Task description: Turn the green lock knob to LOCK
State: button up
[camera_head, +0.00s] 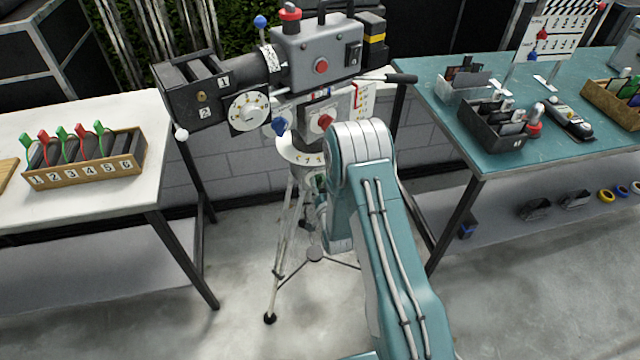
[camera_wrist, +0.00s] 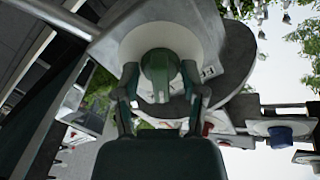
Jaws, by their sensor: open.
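The green lock knob (camera_wrist: 160,76) shows in the wrist view. It sits on a pale round plate under a grey disc-like housing (camera_wrist: 232,55). My gripper (camera_wrist: 160,84) is open below it, with one finger on the left and one on the right of the knob. I cannot tell whether either finger touches it. Small markings show on the plate to the right of the knob, but they are too small to read. In the head view my arm hides the gripper and the knob is not clearly visible. The grey film camera (camera_head: 318,55) stands upright on its tripod (camera_head: 285,245).
A white table (camera_head: 90,190) on the left holds a numbered rack (camera_head: 90,172) with green and red clips. A teal table (camera_head: 490,155) on the right bears black boxes and a clapperboard (camera_head: 560,30). A blue knob (camera_wrist: 281,134) lies right in the wrist view.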

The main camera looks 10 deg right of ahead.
jog(key=s, duration=1.1)
jog(key=shift+s, duration=0.4)
jog(key=w+r+n+g, duration=0.25)
jog(key=w+r, duration=0.25)
jog(key=r, duration=0.5)
jog(key=s+r+g, duration=0.4)
jog(key=r, duration=0.5)
jog(key=s+r+n+g, duration=0.2)
jog(key=s+r, duration=0.4)
jog(key=s, duration=0.6)
jog(key=s+r+n+g, duration=0.1)
jog(key=s+r+g, duration=0.3)
jog(key=s, duration=0.9)
notch_tip(320, 180, up, 2)
jog(key=shift+s+n, duration=0.3)
jog(key=shift+n, duration=0.05)
